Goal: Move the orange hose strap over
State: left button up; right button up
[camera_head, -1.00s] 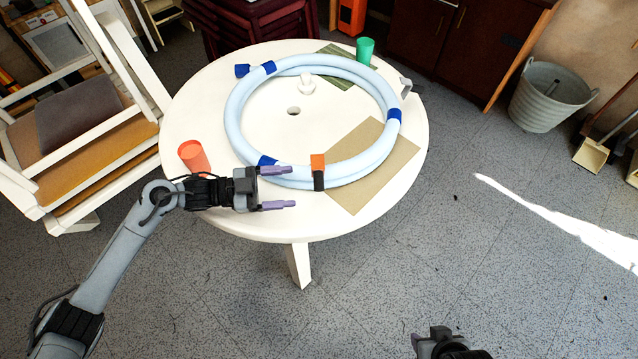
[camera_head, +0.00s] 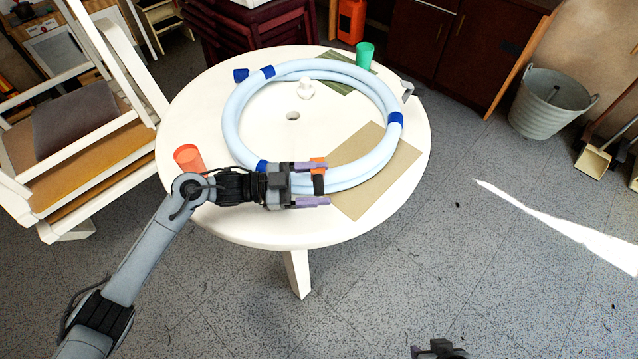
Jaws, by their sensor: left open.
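The orange hose strap (camera_head: 318,160) is wrapped over the near side of the light blue hose (camera_head: 232,120), which lies coiled on the round white table. A black end of the strap hangs at the hose's near edge. My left gripper (camera_head: 325,184) is open at the strap, with one purple finger at the orange part and the other nearer the table's front edge. The black end shows between the fingers, and the upper finger covers some of the orange. I cannot tell whether the fingers touch it. My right gripper (camera_head: 438,350) shows only in part at the bottom edge.
The white table (camera_head: 240,228) also holds a red-orange cup (camera_head: 188,157) at the left, a green cup (camera_head: 364,55) at the back, a tan mat (camera_head: 388,170) under the hose, and a small white object (camera_head: 305,91). Chairs stand left; a bucket (camera_head: 548,100) stands right.

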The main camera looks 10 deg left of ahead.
pick_arm(q)
jog(key=shift+w+d, duration=0.1)
jog(key=shift+d, duration=0.25)
jog(key=c, duration=1.3)
jog(key=shift+r+p, duration=0.25)
jog(key=shift+p, duration=0.2)
jog(key=shift+c, duration=0.2)
jog(key=n+p, duration=0.1)
jog(key=p, duration=0.1)
jog(key=w+r+n+p, duration=0.1)
jog(key=n+p, duration=0.1)
jog(key=shift+w+a+p, duration=0.15)
jog(key=shift+p, duration=0.25)
jog(key=shift+w+a+r+n+p, duration=0.1)
jog(key=shift+w+n+p, duration=0.15)
jog(key=shift+n+p, duration=0.25)
jog(key=shift+w+r+n+p, duration=0.1)
jog(key=shift+w+n+p, duration=0.15)
jog(key=shift+n, duration=0.45)
jog(key=shift+w+f+n+p, duration=0.1)
jog(key=shift+w+n+p, duration=0.3)
jog(key=shift+n, duration=0.3)
jog(key=shift+a, duration=0.1)
